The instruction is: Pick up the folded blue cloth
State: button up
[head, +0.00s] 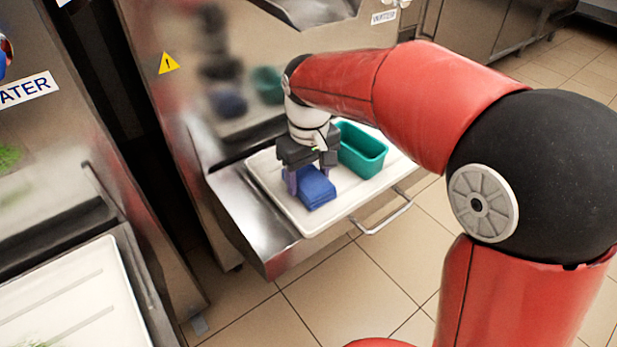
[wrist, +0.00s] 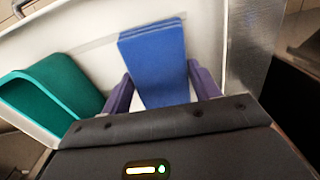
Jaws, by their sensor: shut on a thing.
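The folded blue cloth (head: 314,189) lies on a white tray (head: 308,224) on the steel shelf of a freezer. My gripper (head: 308,183) reaches down from above over the cloth. In the wrist view the cloth (wrist: 155,62) lies between the two purple fingers of my gripper (wrist: 160,92), one on each side. The gripper is shut on the cloth. The cloth's near end is hidden by the gripper body in the wrist view. I cannot tell whether it is clear of the tray.
A teal bin (head: 362,152) stands on the tray right behind the cloth, and beside the left finger in the wrist view (wrist: 50,95). A metal handle (head: 383,217) runs along the shelf's front. Another white tray (head: 75,300) sits at the lower left.

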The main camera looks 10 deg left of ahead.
aim_at(312, 181)
jog(key=shift+s+d+r, duration=0.1)
jog(key=shift+d+r, duration=0.1)
jog(key=shift+r, duration=0.3)
jog(key=r, duration=0.3)
jog(key=r+p, duration=0.1)
jog(key=r, duration=0.2)
jog(key=shift+s+d+r, duration=0.1)
jog(key=shift+s+d, duration=0.1)
jog(key=s+d+b, duration=0.1)
jog(key=s+d, duration=1.1)
jog(key=d, duration=0.2)
jog(key=shift+s+d, duration=0.2)
jog(key=shift+d, duration=0.05)
